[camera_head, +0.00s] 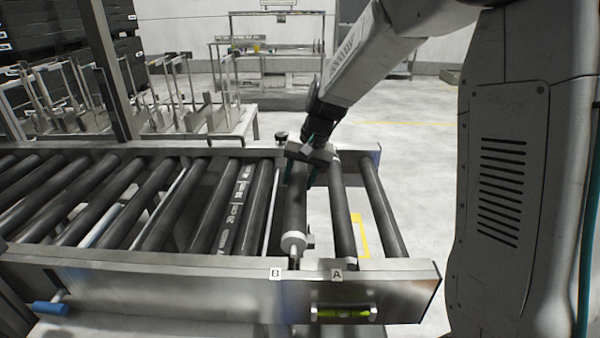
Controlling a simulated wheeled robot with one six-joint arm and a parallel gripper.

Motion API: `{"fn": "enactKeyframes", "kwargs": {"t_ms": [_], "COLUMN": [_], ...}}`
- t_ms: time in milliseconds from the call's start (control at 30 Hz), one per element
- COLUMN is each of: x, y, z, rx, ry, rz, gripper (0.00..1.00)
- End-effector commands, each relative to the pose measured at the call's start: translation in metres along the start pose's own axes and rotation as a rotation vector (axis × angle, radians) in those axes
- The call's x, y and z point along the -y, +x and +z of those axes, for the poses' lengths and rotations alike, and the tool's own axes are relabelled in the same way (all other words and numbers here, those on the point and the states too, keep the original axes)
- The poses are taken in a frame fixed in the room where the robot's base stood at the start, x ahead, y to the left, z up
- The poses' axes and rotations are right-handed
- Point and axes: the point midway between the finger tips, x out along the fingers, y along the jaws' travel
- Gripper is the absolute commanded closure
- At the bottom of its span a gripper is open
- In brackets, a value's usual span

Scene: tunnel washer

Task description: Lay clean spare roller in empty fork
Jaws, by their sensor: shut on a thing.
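The held roller (293,207) is dark, with a white end cap and a thin metal spindle at its near end. My gripper (301,172) is shut around its far part from above, with one teal finger on each side. The roller lies roughly in line with the other conveyor rollers. Its near spindle is at the front rail (160,285) beside the label B (276,274). I cannot tell whether the spindle rests in a fork there. The far end is hidden by my gripper. The label A (337,275) is by the roller (343,210) to the right.
A roller with white markings (237,208) lies to the left, among several dark rollers. Another roller (382,208) is at the right end. A green spirit level (343,313) sits on the front rail. Metal racks (172,95) stand behind the conveyor. Floor at right is clear.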

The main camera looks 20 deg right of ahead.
Motion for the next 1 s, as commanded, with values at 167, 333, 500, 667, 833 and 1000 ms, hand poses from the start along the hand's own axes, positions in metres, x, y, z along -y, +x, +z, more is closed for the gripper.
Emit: {"fn": "enactKeyframes", "kwargs": {"t_ms": [167, 333, 500, 667, 833, 1000], "x": [-0.003, -0.005, -0.008, -0.01, -0.012, -0.014], "y": [0.007, 0.014, 0.021, 0.028, 0.035, 0.042], "z": [-0.001, -0.001, -0.001, -0.001, -0.001, -0.001], "rx": [-0.002, -0.002, -0.001, -0.002, -0.002, -0.002], "ry": [0.002, 0.001, 0.001, 0.002, 0.002, 0.002], "rz": [-0.001, -0.001, 0.0, -0.001, -0.001, -0.001], "gripper": [1.0, 1.0, 1.0, 1.0, 1.0, 1.0]}}
